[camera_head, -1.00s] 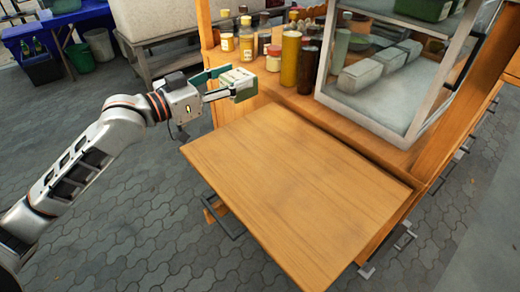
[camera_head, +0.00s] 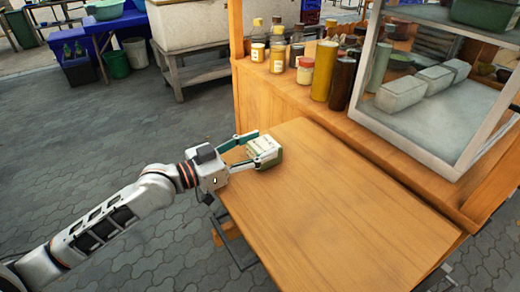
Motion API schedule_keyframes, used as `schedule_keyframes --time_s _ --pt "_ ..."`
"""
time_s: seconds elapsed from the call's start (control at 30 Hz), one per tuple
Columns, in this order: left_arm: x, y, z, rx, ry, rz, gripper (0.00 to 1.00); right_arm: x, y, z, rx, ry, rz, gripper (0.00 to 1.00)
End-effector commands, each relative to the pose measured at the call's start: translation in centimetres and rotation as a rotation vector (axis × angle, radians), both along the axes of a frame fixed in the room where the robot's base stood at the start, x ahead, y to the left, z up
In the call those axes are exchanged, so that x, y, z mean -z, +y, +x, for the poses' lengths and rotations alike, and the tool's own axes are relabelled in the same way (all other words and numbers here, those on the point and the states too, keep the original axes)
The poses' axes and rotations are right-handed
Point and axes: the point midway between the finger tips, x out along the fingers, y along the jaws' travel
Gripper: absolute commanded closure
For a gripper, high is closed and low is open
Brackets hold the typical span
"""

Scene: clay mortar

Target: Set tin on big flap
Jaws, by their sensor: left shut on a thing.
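The tin (camera_head: 264,149) is a small box with a pale top and green sides. My left gripper (camera_head: 262,153) is shut on it, one finger on each side. The tin is over the far left part of the big flap (camera_head: 335,212), a wide wooden board that sticks out from the cart. The tin looks low over the wood or touching it; I cannot tell which. Its underside is hidden. My right gripper is not in view.
Several bottles and jars, among them a yellow bottle (camera_head: 323,70) and a red-lidded jar (camera_head: 305,70), stand on the cart counter behind the flap. A glass case (camera_head: 432,95) stands at the right. Most of the flap is bare.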

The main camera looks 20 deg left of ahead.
Motion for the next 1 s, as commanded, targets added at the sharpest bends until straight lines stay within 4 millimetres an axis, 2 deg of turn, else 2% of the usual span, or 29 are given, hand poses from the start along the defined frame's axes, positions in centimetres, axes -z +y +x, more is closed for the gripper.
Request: schedule_keyframes --time_s 0.03,0.27,0.47,0.5,0.57,1.0 --pt "0.7 0.0 0.0 0.000 0.003 -0.001 0.76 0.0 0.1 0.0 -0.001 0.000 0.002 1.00" --pt "0.4 0.0 0.0 0.000 -0.004 -0.002 0.76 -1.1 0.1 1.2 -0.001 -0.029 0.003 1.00" --pt "0.8 0.0 0.0 0.000 -0.002 -0.002 0.76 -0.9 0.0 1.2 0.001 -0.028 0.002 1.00" --pt "0.9 0.0 0.0 0.000 -0.002 -0.001 0.45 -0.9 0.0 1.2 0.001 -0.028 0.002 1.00" --pt "0.8 0.0 0.0 -0.001 -0.002 0.000 0.34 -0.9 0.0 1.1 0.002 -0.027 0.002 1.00" --pt "0.5 0.2 -0.2 -0.001 -0.002 0.001 0.34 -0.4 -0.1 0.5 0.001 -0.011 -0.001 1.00"
